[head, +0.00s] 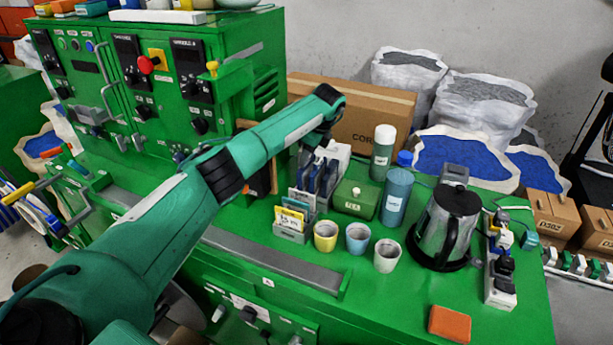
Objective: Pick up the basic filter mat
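My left arm reaches across from the lower left. Its gripper (312,148) points down just behind and above a rack (303,197) on the green bench. The fingers are small and partly hidden by the wrist, so I cannot tell whether they are open or shut. The rack holds several thin upright blue and dark pieces (320,178), which may be filter mats. Their labels are too small to read, so I cannot tell which one is the basic filter mat. My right gripper is not in view.
A small holder with yellow cards (290,221), several cups (357,238), a green box (357,198), a blue canister (396,196) and a kettle (447,228) crowd the bench. A power strip (500,275) and an orange pad (450,323) are at the right.

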